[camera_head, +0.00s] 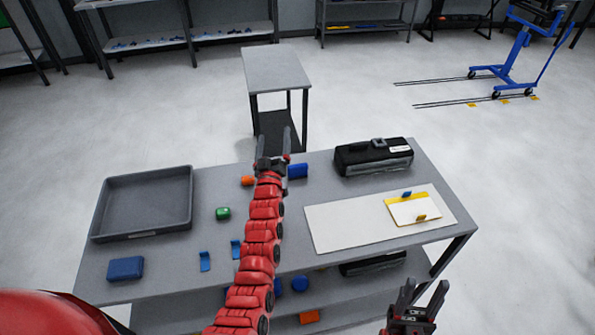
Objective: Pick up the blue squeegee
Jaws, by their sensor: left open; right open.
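Several small blue pieces lie on the grey table, and I cannot tell for sure which is the squeegee. A thin blue piece (205,261) lies near the front left, with a similar blue piece (236,249) beside my arm, partly hidden by it. A small blue piece (407,194) is on the white panel's yellow-edged sheet. A thicker blue block (298,171) lies right of my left gripper. My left gripper (274,142) is open and empty at the table's far edge, its arm reaching across the table. My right gripper (424,291) is open and empty, in front of the table's right end.
A grey tray (145,232) and a blue box (125,268) are at left. A green item (223,213) and an orange item (248,180) lie near my arm. A black case (374,158) stands behind the white panel (335,224). A small side table (275,68) stands beyond.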

